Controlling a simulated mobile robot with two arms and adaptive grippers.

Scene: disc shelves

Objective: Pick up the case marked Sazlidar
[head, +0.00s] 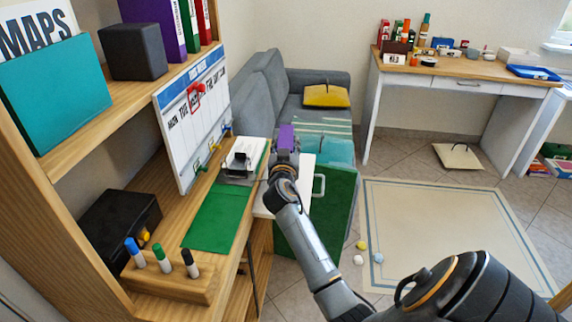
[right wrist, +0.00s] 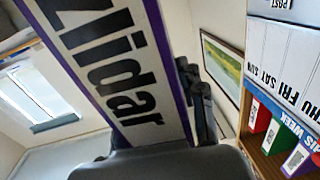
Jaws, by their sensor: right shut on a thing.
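The case marked Sazlidar (right wrist: 118,72) fills the upper middle of the right wrist view. It has a white label with purple edges, and only the letters "zlidar" show. In the head view only a small purple part of the case (head: 287,136) shows at the tip of my right gripper (head: 285,156). My right gripper is shut on the case and holds it above the desk's right edge. A dark finger (right wrist: 199,105) shows beside the case in the right wrist view. The other finger is hidden. My left gripper is not in view.
A whiteboard (head: 193,118), a green mat (head: 215,218) and a pen holder (head: 168,280) are on the wooden desk at left. A green box (head: 318,222) stands beside the desk. A grey sofa (head: 262,92) is behind. Small balls lie by the rug (head: 460,235).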

